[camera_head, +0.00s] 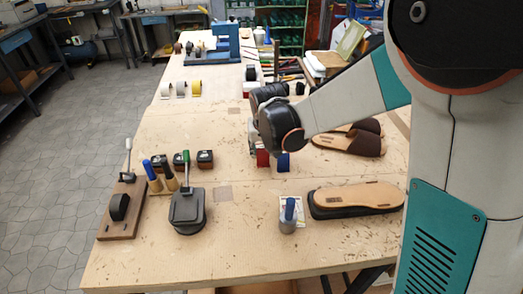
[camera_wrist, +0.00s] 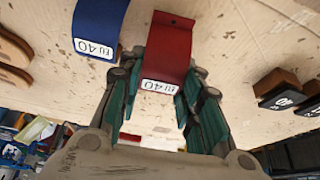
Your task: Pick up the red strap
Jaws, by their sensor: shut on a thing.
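The red strap (camera_wrist: 170,48) is a curved red piece with a white "EU 40" label. It lies between the two green fingers of my gripper (camera_wrist: 163,76) in the wrist view, and the fingers are shut on its sides. In the head view the red strap (camera_head: 262,159) shows just below my gripper (camera_head: 258,147), partly hidden by the arm's end. I cannot tell whether it touches the table. A blue strap (camera_wrist: 98,25), also labelled "EU 40", stands close beside it, apart from the fingers; it also shows in the head view (camera_head: 283,162).
The wooden table (camera_head: 245,245) has bare room in front. Dark labelled blocks (camera_head: 205,159) and a lever tool (camera_head: 187,208) stand left.

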